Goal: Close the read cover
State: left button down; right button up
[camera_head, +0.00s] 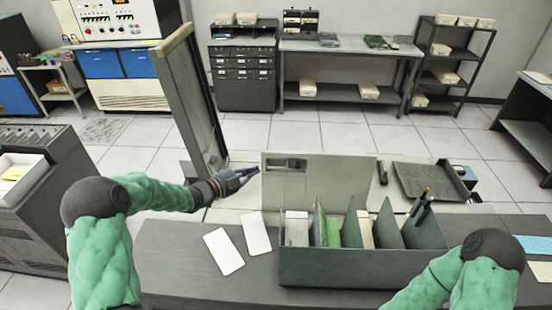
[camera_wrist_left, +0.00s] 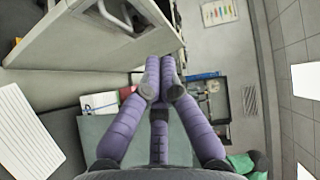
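A tall grey cover panel with a beige edge (camera_head: 190,95), which looks like the read cover, stands raised and slightly tilted, left of centre in the head view. My left gripper (camera_head: 248,174) is just right of the panel's lower part, in front of a beige machine panel with a small dark window (camera_head: 305,170). In the left wrist view its purple fingers (camera_wrist_left: 161,75) come together at the tips with nothing between them. A large beige-grey panel (camera_wrist_left: 90,42) fills the upper left there; whether the fingers touch it cannot be told.
A grey card rack (camera_head: 360,268) with several dividers stands on the dark front counter (camera_head: 180,270). Two white cards (camera_head: 224,251) lie left of it. A dark tray (camera_head: 428,180) is at the right.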

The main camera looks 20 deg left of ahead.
pick_arm(q)
jog(key=p, duration=0.2)
send_over(273, 168)
jog(key=shift+d+f, duration=0.1)
jog(key=shift+f, duration=0.9)
